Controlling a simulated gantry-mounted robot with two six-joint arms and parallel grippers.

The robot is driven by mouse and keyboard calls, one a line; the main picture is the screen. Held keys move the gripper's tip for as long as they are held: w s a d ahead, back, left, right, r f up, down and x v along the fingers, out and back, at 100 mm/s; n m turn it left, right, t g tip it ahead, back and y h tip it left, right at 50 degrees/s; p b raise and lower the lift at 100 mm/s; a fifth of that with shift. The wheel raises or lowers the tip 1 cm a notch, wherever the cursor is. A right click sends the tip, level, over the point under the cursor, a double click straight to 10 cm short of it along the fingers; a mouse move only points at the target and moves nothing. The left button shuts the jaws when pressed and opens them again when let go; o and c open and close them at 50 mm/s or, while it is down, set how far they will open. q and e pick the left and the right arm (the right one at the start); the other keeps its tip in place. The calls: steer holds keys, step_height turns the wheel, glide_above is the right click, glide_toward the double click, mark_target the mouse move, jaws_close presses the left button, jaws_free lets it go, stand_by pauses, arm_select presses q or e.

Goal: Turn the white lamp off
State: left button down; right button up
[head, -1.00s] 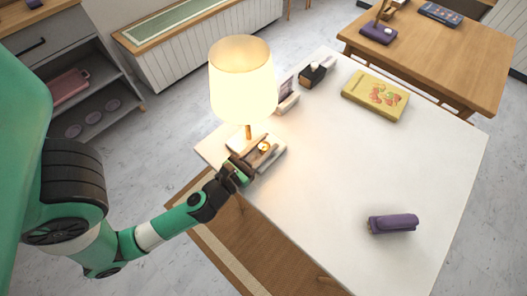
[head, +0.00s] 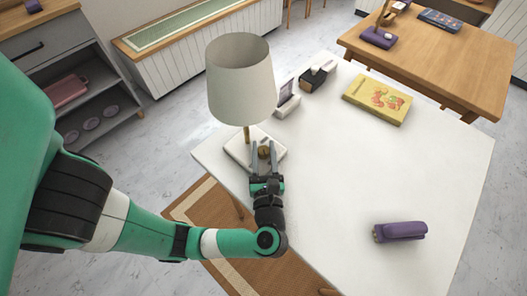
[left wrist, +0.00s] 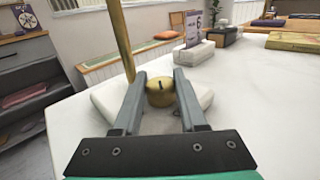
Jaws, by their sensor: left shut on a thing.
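The white lamp (head: 240,88) stands upright at the left corner of the white table, and its shade is unlit. Its pale square base (head: 237,150) carries a brass stem (head: 247,134) and a round brass knob (head: 264,153). My left gripper (head: 264,147) reaches over the base from the front, with its fingers on both sides of the knob. In the left wrist view the knob (left wrist: 161,93) sits between the two grey fingers and shows a dark slot mark on its face. The stem (left wrist: 122,40) rises left of the fingers. My right gripper is not in view.
A small card stand (head: 287,98) and a dark box (head: 317,76) stand behind the lamp. A yellow book (head: 377,98) lies at the back, and a purple stapler (head: 401,232) lies at front right. The table's middle is clear.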

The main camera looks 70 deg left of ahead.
arm_select(q)
steer(key=shift+n+g+b, duration=0.35)
steer(key=shift+n+g, duration=0.15)
steer(key=shift+g, duration=0.3)
steer(key=shift+c, duration=2.3)
jaws_free()
